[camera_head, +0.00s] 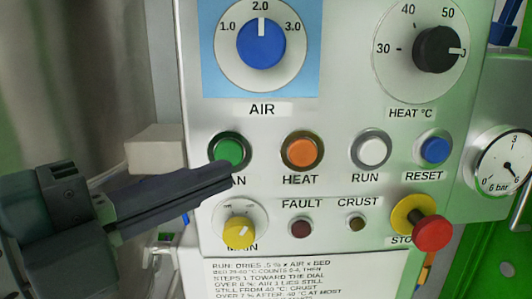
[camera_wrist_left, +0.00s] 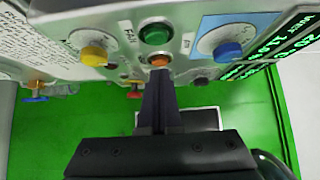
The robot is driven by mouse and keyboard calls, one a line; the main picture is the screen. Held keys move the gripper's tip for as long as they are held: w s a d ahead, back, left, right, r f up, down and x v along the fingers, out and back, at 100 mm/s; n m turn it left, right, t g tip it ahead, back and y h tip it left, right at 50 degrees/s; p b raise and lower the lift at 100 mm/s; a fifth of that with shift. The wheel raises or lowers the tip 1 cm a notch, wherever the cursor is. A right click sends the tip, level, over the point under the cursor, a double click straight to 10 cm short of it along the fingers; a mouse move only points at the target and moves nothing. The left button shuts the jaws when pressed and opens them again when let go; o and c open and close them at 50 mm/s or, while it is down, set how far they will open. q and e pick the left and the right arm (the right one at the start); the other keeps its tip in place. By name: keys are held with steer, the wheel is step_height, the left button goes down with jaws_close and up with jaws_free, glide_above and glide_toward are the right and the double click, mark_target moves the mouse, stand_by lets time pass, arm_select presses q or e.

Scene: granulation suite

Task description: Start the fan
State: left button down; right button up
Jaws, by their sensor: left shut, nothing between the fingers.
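The green FAN button (camera_head: 229,150) sits at the left of a button row on the grey control panel (camera_head: 330,105). It also shows in the left wrist view (camera_wrist_left: 155,35). My left gripper (camera_head: 230,178) is shut and empty, reaching in from the left. Whether the tip touches the panel cannot be told. My right gripper is not in view.
Orange HEAT (camera_head: 301,151), white RUN (camera_head: 371,149) and blue RESET (camera_head: 436,149) buttons continue the row. A yellow MAIN knob (camera_head: 239,232) sits close under the gripper tip. A red stop button (camera_head: 432,233) sticks out at lower right. The blue AIR dial (camera_head: 261,44) is above.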

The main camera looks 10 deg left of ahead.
mark_target(240, 154)
arm_select(q)
steer(key=shift+w+a, duration=0.3)
steer(key=shift+w, duration=0.6)
steer(key=shift+w+a, duration=0.3)
steer(key=shift+w, duration=0.6)
